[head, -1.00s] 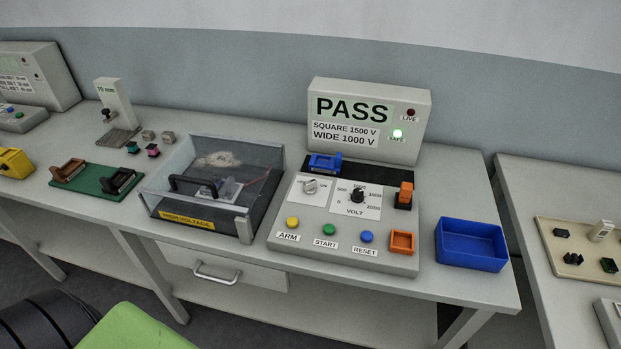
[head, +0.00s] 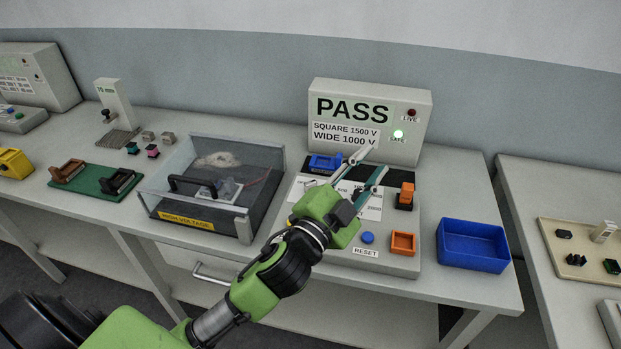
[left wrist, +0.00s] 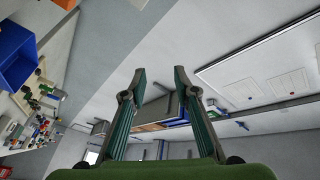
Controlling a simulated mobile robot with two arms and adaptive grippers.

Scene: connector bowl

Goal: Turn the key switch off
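The control panel (head: 330,258) stands on the bench in the head view, below a display box (head: 420,125) reading PASS with its green SAFE lamp lit. The key switch is hidden behind my left gripper and arm. My left gripper (head: 370,161) is over the upper part of the panel, its two fingers apart with nothing between them. It partly covers the volt dial. In the left wrist view the left gripper (left wrist: 159,72) is open and empty, facing the room rather than the panel. My right gripper is not in view.
A clear-lidded HIGH VOLTAGE box (head: 185,221) is left of the panel. A blue bin (head: 470,226) is to the right, and an orange tray (head: 403,243) and a blue button (head: 367,238) are on the panel. A blue connector piece (head: 322,162) lies by the display.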

